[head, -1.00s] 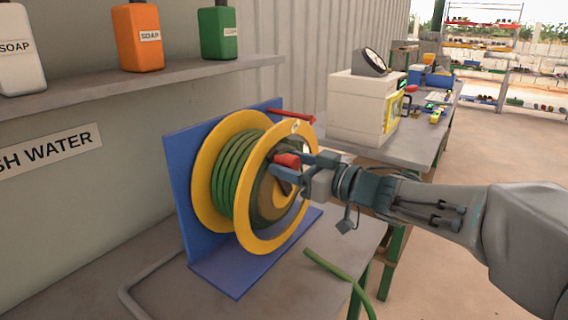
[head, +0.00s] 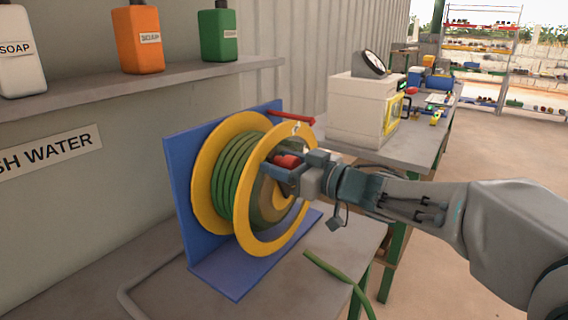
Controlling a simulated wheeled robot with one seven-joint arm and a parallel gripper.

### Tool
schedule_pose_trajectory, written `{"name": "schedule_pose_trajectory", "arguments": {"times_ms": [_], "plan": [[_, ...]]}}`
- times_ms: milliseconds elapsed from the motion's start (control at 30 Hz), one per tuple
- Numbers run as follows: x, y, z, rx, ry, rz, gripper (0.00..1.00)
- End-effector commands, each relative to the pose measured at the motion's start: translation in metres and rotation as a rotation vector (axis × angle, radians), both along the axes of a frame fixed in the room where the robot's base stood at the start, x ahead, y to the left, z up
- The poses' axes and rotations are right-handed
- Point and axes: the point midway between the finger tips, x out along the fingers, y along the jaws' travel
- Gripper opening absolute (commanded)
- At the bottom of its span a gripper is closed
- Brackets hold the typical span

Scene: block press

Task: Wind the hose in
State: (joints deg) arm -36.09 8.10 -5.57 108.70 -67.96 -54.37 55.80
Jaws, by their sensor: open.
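The hose reel has yellow side discs (head: 262,245) and stands on a blue bracket (head: 178,190). Green hose (head: 236,175) is wound around its drum. A loose length of green hose (head: 338,278) hangs over the table's front edge. A red crank knob (head: 287,161) sits at the front face of the reel. My gripper (head: 283,168) is open, with its fingers at the red knob, one on each side as far as I can see. The contact between fingers and knob is too small to tell.
A red bar (head: 293,117) sticks out at the reel's upper right. A shelf (head: 120,82) with soap bottles runs above left. A white machine (head: 362,110) stands on the bench behind. A bent grey tube (head: 130,298) lies at the table's front left.

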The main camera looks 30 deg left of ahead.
Motion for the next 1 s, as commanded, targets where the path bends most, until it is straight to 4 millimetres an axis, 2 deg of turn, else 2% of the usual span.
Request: {"name": "schedule_pose_trajectory", "arguments": {"times_ms": [167, 267, 700, 833, 1000], "plan": [[0.0, -0.004, 0.0, 0.0, 0.0, -0.001, 0.56], [-0.002, -0.014, 0.001, 0.0, -0.001, -0.003, 0.56], [-0.019, -0.107, 0.001, 0.001, 0.0, -0.004, 0.56], [-0.022, -0.125, 0.001, 0.0, -0.001, -0.003, 0.56], [-0.025, -0.135, 0.0, 0.0, 0.0, 0.0, 0.56]]}}
